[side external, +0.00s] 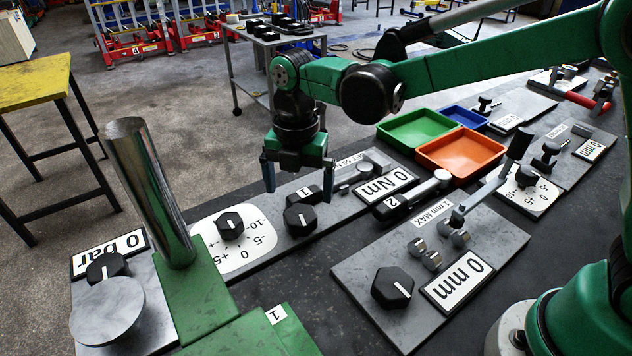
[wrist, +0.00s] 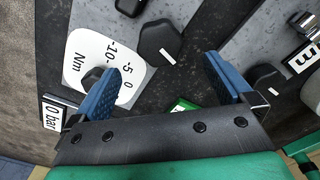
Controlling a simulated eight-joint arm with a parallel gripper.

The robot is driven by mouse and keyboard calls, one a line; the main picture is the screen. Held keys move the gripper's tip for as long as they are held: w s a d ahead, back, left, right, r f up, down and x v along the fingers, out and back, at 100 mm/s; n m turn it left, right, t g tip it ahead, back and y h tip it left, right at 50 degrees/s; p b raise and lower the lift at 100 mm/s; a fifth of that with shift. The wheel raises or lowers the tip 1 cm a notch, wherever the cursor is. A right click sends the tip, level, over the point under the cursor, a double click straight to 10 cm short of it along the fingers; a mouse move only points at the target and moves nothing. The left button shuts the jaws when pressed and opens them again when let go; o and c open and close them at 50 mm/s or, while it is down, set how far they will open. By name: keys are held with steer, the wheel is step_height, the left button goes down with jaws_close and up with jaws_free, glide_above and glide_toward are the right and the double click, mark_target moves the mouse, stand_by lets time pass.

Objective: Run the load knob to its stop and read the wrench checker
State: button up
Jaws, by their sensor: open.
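The wrench checker is a grey plate (side external: 268,259) with a sign reading "0 Nm" (side external: 383,186). It carries a large black hexagonal knob (side external: 300,219) with a white line, apparently the load knob. This knob also shows in the wrist view (wrist: 160,43). Beside it is a smaller black knob (side external: 230,226) on a white dial (side external: 244,258) marked from -10 to +5; the left finger partly covers that small knob in the wrist view. My gripper (side external: 298,185) is open and empty, above and around the large knob's area. I see no finger touching the knob.
A black piece tagged 1 (side external: 306,192) sits close behind the knob. A tall metal cylinder (side external: 150,190) stands left on a green base. A "0 mm" plate (side external: 350,268) with another black knob (side external: 392,287) lies at front right. Green (side external: 416,112) and orange (side external: 460,134) trays lie behind.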

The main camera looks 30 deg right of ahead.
mark_target(299, 214)
steer(key=shift+f+n, duration=0.3)
steer(key=shift+f, duration=2.45)
steer(key=c, duration=1.2)
steer(key=shift+c, duration=0.2)
steer(key=shift+m, duration=0.4)
steer(key=m, duration=0.3)
steer(key=shift+m, duration=1.9)
